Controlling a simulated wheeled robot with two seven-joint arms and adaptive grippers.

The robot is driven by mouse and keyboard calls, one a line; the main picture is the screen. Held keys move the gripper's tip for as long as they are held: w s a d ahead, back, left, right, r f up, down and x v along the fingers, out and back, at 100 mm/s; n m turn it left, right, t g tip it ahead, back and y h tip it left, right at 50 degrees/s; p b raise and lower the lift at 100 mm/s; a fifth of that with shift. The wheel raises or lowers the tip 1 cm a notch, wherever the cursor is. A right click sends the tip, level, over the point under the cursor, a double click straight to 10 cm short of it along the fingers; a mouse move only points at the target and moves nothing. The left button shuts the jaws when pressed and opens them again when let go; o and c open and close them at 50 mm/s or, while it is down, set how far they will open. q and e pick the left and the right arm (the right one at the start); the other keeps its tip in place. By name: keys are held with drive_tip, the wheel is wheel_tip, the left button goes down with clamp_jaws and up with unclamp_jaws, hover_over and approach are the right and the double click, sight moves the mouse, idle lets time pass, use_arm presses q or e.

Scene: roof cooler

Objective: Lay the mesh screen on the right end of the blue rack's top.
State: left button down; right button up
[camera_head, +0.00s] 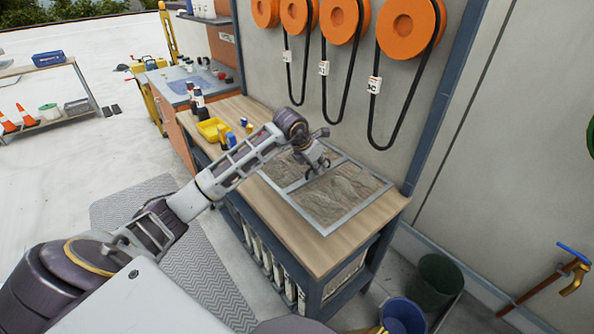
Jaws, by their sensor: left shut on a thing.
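The mesh screen (343,193) is a flat panel with a light grey frame, a crossbar and a brownish-grey infill. It is over the right part of the wooden top of the blue rack (290,240), roughly level with it. I cannot tell whether it rests fully on the top or is slightly above it. My left gripper (317,168) is shut on the screen, at the crossbar near the middle. My left forearm and gripper hide the screen's far left part. My right gripper is not in view.
A yellow bin (211,129) and small bottles stand on the top's left end. Belts hang from orange pulleys (410,25) on the wall behind. A blue bucket (403,316) and a dark green bin (436,281) stand on the floor to the right. Bare wood shows along the front edge.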

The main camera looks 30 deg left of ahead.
sight(316, 174)
use_arm(q)
wheel_tip(316, 174, down, 4)
drive_tip(key=shift+f, duration=0.65)
drive_tip(key=shift+f+p, duration=0.3)
drive_tip(key=shift+f, duration=1.4)
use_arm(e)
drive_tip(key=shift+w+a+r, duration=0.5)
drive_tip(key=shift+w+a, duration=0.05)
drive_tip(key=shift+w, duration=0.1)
